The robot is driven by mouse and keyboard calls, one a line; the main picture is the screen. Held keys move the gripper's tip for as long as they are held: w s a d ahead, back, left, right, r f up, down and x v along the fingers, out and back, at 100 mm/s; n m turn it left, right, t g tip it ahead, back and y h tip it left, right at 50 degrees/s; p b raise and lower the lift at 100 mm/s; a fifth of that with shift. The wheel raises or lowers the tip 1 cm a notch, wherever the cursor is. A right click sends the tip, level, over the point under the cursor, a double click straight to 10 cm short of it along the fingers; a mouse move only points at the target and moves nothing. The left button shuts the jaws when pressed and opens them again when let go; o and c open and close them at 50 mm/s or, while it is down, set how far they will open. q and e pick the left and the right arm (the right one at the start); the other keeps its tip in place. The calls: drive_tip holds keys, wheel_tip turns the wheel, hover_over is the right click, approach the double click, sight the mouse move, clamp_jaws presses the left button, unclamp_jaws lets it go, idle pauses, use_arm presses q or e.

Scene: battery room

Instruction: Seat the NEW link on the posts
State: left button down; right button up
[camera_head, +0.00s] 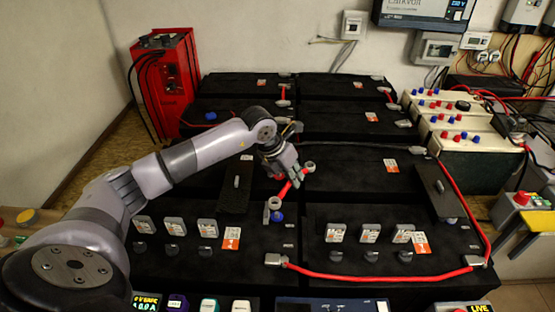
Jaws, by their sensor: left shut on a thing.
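My left gripper (292,180) reaches in over the middle of the black battery blocks. It is shut on a short red link (288,188) with grey ring ends. One ring (274,203) is toward the front, just above or at a blue-marked post (277,216). The other ring (309,167) is toward the back right. I cannot tell whether either ring touches a post. A bit of red, perhaps a post, shows partly hidden behind the fingers. My right gripper is not in view.
Dark ribbed covers lie on the blocks at left (236,188) and right (437,192). A long red cable (380,277) runs along the front and right. A red charger (165,85) stands at the back left. Caps and tags sit in rows in front.

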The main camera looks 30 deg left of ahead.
use_arm(q)
drive_tip(key=w+a+n+y, duration=0.2)
drive_tip(key=a+n, duration=0.4)
wheel_tip(320, 180, down, 8)
drive_tip(key=n+y+b, duration=0.1)
drive_tip(key=b, duration=0.4)
drive_tip(key=shift+w+a+t, duration=0.15)
drive_tip(key=shift+a+t, duration=0.15)
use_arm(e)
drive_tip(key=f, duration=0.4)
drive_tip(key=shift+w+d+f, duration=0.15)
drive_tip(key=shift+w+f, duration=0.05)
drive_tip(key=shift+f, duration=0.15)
use_arm(q)
drive_tip(key=shift+r, duration=0.15)
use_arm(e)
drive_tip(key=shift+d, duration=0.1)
use_arm(q)
drive_tip(key=shift+r, duration=0.1)
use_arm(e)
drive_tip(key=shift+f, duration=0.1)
use_arm(q)
drive_tip(key=shift+f+b, duration=0.6)
drive_tip(key=shift+f, duration=0.05)
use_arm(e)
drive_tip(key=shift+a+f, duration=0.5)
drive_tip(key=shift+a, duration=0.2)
